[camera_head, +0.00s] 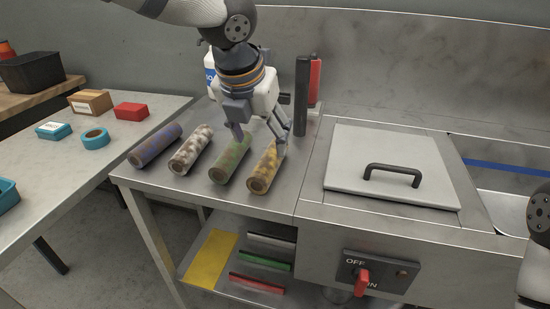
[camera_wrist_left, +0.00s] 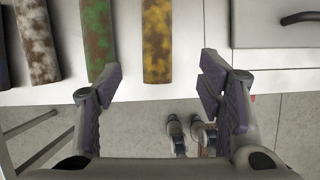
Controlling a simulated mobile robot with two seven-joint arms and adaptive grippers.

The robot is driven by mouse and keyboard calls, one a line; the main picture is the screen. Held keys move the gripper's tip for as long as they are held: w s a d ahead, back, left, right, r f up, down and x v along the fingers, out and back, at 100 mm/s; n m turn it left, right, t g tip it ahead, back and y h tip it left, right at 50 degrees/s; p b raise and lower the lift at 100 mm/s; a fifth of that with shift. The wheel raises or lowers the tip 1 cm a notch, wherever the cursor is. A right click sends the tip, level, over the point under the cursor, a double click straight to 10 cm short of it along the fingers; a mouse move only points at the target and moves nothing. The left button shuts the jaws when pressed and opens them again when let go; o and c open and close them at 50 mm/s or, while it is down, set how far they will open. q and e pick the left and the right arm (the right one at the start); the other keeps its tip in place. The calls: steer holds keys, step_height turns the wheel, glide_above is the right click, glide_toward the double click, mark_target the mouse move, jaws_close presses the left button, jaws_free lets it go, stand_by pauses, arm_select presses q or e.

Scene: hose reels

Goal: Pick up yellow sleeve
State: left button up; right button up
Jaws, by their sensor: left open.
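The yellow sleeve (camera_head: 264,169), a mottled yellow-brown tube, lies on the steel counter at the right end of a row of tubes. It also shows in the left wrist view (camera_wrist_left: 157,40), top centre, between the finger lines. My left gripper (camera_head: 260,141) is open above the yellow and green sleeves, with one finger over each in the head view. In the left wrist view the spread fingers (camera_wrist_left: 165,90) have nothing between their tips but counter edge and floor. I cannot tell the exact height above the sleeve. Part of my right arm (camera_head: 537,225) shows at the right edge; its gripper is out of view.
The green sleeve (camera_head: 229,160), white-brown sleeve (camera_head: 191,150) and blue sleeve (camera_head: 155,146) lie to the left. A handled lid (camera_head: 390,160) is to the right. The counter's front edge is close.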

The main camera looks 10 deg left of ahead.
mark_target(265, 163)
arm_select(q)
steer(key=x, duration=0.4)
steer(key=shift+s+f, duration=0.2)
steer(key=shift+f, duration=0.15)
steer(key=x, duration=0.4)
steer(key=b+x, duration=0.1)
steer(key=x, duration=0.1)
steer(key=shift+w+a+r, duration=0.1)
steer(key=shift+a, duration=0.15)
steer(key=shift+w, duration=0.15)
steer(key=shift+r, duration=0.1)
steer(key=shift+c, duration=1.4)
steer(key=c, duration=1)
